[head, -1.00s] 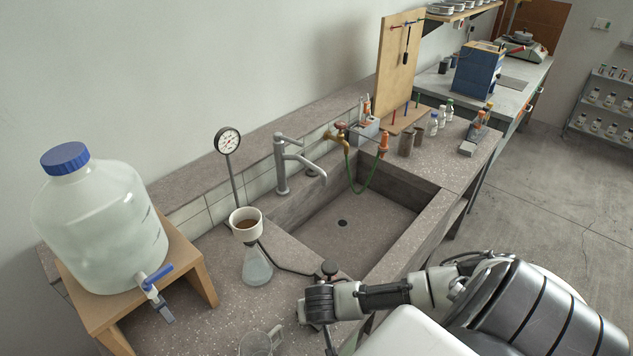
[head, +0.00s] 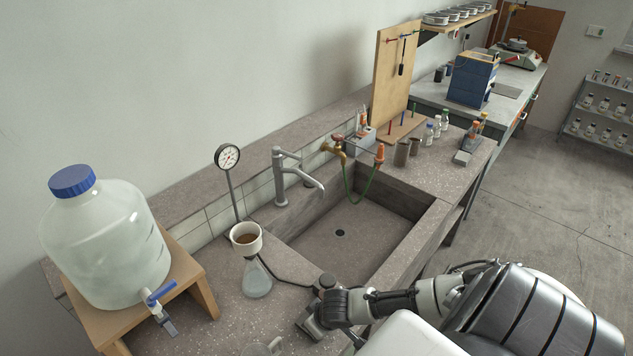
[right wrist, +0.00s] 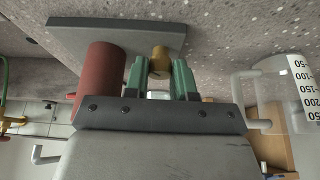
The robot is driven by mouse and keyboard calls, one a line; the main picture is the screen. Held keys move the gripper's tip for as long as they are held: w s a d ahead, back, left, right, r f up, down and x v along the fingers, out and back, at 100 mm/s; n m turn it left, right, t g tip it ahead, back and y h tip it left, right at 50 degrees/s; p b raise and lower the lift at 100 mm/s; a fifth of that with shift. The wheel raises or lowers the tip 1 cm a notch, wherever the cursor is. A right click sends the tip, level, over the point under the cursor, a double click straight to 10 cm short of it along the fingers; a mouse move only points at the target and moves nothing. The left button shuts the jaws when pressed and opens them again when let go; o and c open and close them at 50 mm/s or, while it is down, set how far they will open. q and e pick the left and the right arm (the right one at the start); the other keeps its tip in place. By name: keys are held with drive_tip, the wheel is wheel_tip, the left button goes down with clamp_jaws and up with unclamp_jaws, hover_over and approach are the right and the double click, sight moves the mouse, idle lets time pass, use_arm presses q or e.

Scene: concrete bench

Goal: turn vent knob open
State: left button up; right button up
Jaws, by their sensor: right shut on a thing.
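The vent knob (right wrist: 159,60) is a small brass-coloured piece between the two green fingers of my right gripper (right wrist: 158,72). The gripper is shut on it. The knob sits by a grey plate (right wrist: 75,36) that also bears a red cylinder (right wrist: 99,72), just left of the fingers in the right wrist view. In the head view my right gripper (head: 312,320) is low over the bench front, right of the filter flask (head: 257,279), and hides the knob. The knob's turn angle cannot be told. My left gripper is out of view.
A funnel (head: 245,238) sits on the flask, with a dial gauge (head: 227,157) behind. A glass beaker (head: 262,347) stands close left of my right gripper. The sink (head: 345,225) lies beyond it. A large carboy (head: 105,240) on a wooden stand is at left.

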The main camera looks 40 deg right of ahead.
idle(0.5)
drive_tip(key=o, duration=0.9)
drive_tip(key=shift+o, duration=0.2)
drive_tip(key=shift+r, duration=0.1)
drive_tip(key=v, duration=1)
drive_tip(key=shift+r+b, duration=0.3)
drive_tip(key=shift+b, duration=0.05)
drive_tip(key=shift+s+d, duration=0.1)
drive_tip(key=shift+s, duration=0.05)
